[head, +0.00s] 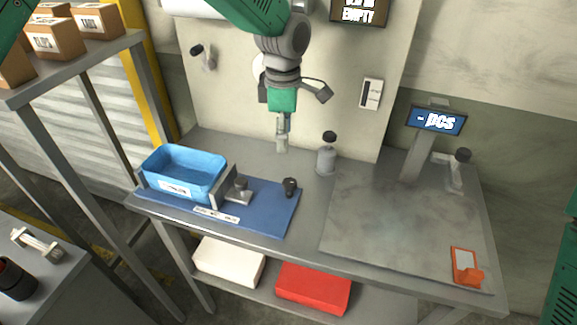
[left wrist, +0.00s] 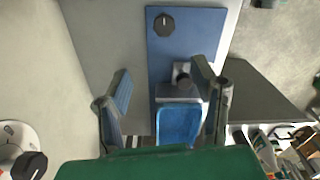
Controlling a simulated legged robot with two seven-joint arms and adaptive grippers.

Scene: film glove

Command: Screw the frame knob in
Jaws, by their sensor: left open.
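A black knob (head: 290,186) sits on the blue mat (head: 268,210), right of a small metal clamp block (head: 238,188). In the left wrist view the knob (left wrist: 164,23) is near the top, beyond the fingers. A metal frame plate (head: 223,186) stands at the right end of the blue bin (head: 185,172). My left gripper (head: 290,95) hangs above and behind the bench, well above the knob. Which knob is the frame knob I cannot tell for sure. My right gripper is out of view.
A metal post with a black knob (head: 327,155) stands behind the mat. The scale display (head: 437,120) and an orange device (head: 467,267) are at the right. A wall knob (head: 203,55) is at the upper left. The grey plate (head: 400,225) is mostly bare.

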